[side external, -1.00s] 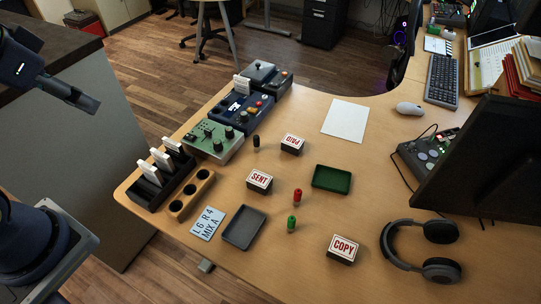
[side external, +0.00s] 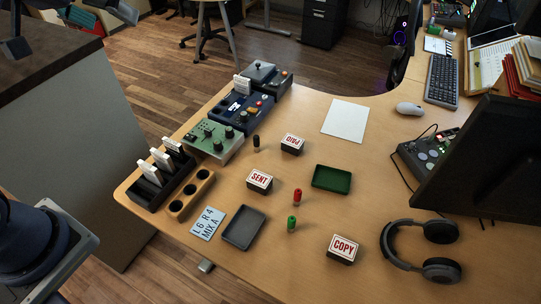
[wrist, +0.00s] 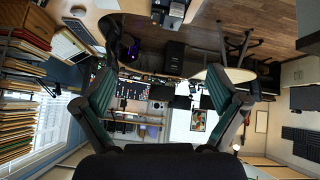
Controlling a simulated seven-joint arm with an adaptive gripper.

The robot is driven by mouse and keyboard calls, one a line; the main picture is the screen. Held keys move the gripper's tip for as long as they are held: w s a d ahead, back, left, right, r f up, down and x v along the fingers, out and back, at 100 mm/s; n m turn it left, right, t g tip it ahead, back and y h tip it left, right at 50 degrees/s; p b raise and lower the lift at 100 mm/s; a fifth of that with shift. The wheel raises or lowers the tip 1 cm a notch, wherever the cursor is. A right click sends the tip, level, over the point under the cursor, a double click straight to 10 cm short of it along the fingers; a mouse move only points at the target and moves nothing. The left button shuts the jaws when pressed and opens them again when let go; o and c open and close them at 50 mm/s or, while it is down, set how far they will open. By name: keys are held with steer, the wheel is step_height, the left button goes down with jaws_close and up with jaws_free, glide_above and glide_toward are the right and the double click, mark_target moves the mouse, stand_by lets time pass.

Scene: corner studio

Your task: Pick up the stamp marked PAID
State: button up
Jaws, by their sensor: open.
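The PAID stamp (side external: 292,145) is a small dark block with a white top and red lettering that reads upside down in the side view. It stands on the wooden desk, behind the SENT stamp (side external: 260,180) and left of the green tray's far edge. The COPY stamp (side external: 343,248) stands nearer the front right. My gripper shows in the wrist view (wrist: 160,100) with its two fingers wide apart and nothing between them. It points out over the room, far from the stamps.
A green tray (side external: 332,178), a grey tray (side external: 243,228), a red peg (side external: 297,195), a green peg (side external: 291,223) and a black peg (side external: 256,143) stand around the stamps. Headphones (side external: 440,232) and a monitor (side external: 490,165) are at right. Control boxes (side external: 213,140) line the left edge.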

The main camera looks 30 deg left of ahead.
steer(key=w+d, duration=0.2)
steer(key=w, duration=0.8)
steer(key=m+g, duration=0.1)
steer(key=g, duration=0.1)
glide_above(291, 144)
steer(key=s+a, duration=0.4)
steer(key=a, duration=0.1)
step_height(291, 144, down, 20)
steer(key=r, duration=0.1)
steer(key=d+f, duration=0.1)
steer(key=f, duration=0.7)
steer(key=w+d+f+m+g, duration=0.1)
steer(key=d+f, duration=0.1)
steer(key=f, duration=0.5)
steer(key=d+f+g, duration=0.1)
steer(key=d+f, duration=0.1)
steer(key=f, duration=0.6)
steer(key=shift+w+f+m, duration=0.3)
steer(key=shift+w, duration=0.05)
steer(key=x, duration=0.5)
steer(key=shift+w+a+f, duration=0.15)
steer(key=shift+w+f, duration=0.1)
steer(key=shift+w, duration=0.05)
steer(key=c, duration=1.3)
steer(key=shift+o, duration=0.2)
steer(key=shift+r, duration=0.1)
